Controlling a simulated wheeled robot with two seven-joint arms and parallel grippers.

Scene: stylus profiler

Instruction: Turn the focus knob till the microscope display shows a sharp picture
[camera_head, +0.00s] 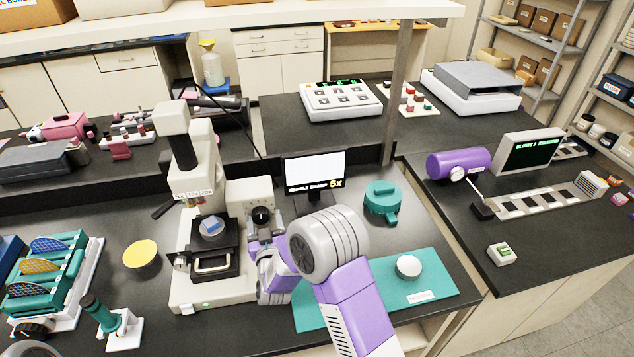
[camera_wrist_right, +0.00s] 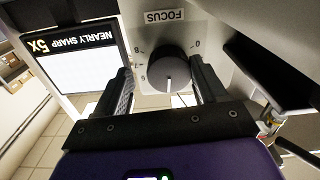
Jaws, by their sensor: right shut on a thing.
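The microscope (camera_head: 205,180) is cream-coloured and stands left of centre on the bench. Its dark round focus knob (camera_wrist_right: 168,70), under a FOCUS label (camera_wrist_right: 164,16), has a white pointer line and numbers around it. It also shows in the head view (camera_head: 261,215). My right gripper (camera_wrist_right: 164,80) has a finger on each side of the knob and is shut on it; it also shows in the head view (camera_head: 263,240). The microscope display (camera_head: 316,170) has a nearly blank white screen. In the wrist view the display (camera_wrist_right: 75,60) reads NEARLY SHARP 5X. My left gripper is not in view.
A teal mat (camera_head: 440,275) with a white round object (camera_head: 409,266) lies right of my right arm. A teal round device (camera_head: 381,200) stands behind it. A yellow disc (camera_head: 140,254) and a teal rack (camera_head: 50,275) are at left.

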